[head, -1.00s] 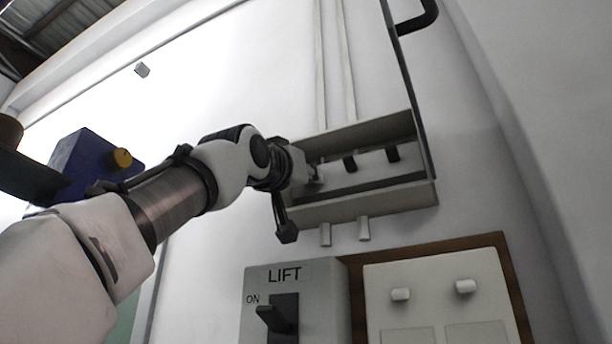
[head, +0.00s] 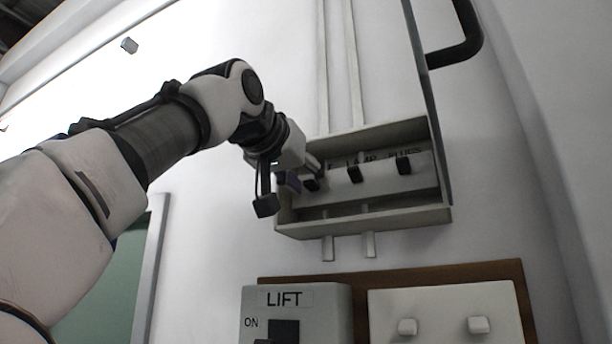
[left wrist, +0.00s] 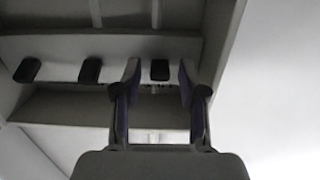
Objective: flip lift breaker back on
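An open grey breaker box (head: 365,220) is on the wall, with a row of black switches inside. The middle switch (head: 354,174) and the right switch (head: 404,165) stand clear of my gripper. My left gripper (head: 308,178) reaches into the box at the leftmost switch (head: 312,185), which it partly hides. In the left wrist view my left gripper (left wrist: 158,85) has its two fingers apart, with one black switch (left wrist: 160,69) between their tips and gaps on both sides. The label above the switches is only partly readable. My right gripper is not in view.
Below is a grey LIFT switch box (head: 330,310) marked ON, beside a white panel (head: 445,305) with two knobs on a brown board.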

